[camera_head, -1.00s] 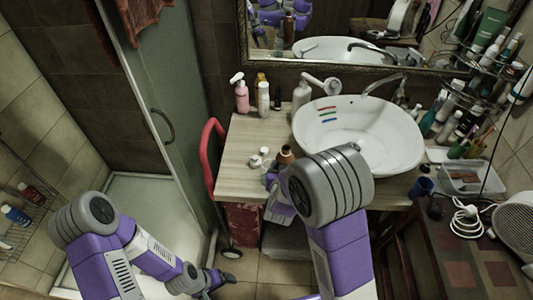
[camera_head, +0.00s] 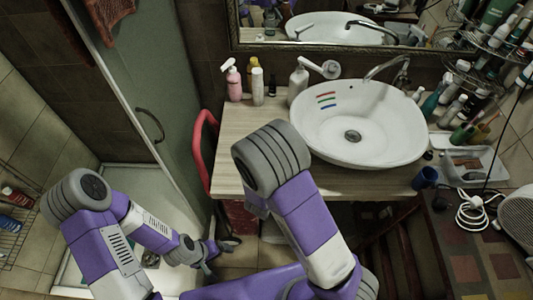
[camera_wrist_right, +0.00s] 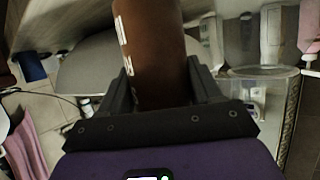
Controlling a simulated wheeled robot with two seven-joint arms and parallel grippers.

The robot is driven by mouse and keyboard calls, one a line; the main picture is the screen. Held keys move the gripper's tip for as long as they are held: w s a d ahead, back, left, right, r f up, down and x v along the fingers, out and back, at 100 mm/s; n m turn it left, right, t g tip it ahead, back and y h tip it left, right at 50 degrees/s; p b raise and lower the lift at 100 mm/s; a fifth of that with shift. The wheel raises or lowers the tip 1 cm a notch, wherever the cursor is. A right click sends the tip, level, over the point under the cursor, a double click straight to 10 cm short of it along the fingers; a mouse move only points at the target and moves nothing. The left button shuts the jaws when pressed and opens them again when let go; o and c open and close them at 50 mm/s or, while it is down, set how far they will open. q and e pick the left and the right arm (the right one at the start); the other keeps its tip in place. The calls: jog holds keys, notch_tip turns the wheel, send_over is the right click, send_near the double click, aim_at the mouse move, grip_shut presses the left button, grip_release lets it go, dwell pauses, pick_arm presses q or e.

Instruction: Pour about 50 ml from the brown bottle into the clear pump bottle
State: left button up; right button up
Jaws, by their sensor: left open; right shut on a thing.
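The brown bottle (camera_wrist_right: 150,50) is between the two fingers of my right gripper (camera_wrist_right: 155,80) in the right wrist view, and the gripper is shut on it. Its top end runs out of that picture. In the head view my right arm hides this gripper and the bottle. A pale, cloudy pump bottle (camera_head: 299,82), which looks like the clear pump bottle, stands upright at the back of the counter beside the basin. My left gripper (camera_head: 213,252) is low over the floor at the left, open and empty, away from both bottles.
The white basin (camera_head: 385,140) stands right of the pump bottle, under a tap. A pink pump bottle (camera_head: 234,84) and a white bottle (camera_head: 257,86) stand to its left on the wooden counter (camera_head: 228,150). A blue cup (camera_head: 426,178) is at the front right.

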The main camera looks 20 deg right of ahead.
jog(key=shift+r, duration=0.1)
notch_tip(320, 180, up, 6)
jog(key=n+h+p, duration=0.3)
jog(key=n+p, duration=0.2)
jog(key=p, duration=0.1)
jog(key=f+n+h+b, duration=0.2)
jog(key=n, duration=0.1)
jog(key=f+n+b, duration=0.1)
jog(key=f+b, duration=0.1)
jog(key=shift+s+d+h, duration=0.2)
jog(key=shift+d+h, duration=0.1)
jog(key=shift+h, duration=0.1)
jog(key=shift+f+n, duration=0.1)
jog(key=shift+n, duration=0.3)
jog(key=shift+s+d+r+n+t+h+p, duration=0.1)
jog(key=shift+r+n+t+h+p, duration=0.15)
jog(key=shift+r+n, duration=0.2)
jog(key=shift+d+r+n+t+h+p, duration=0.1)
jog(key=shift+r+n+t, duration=0.25)
jog(key=shift+n, duration=0.1)
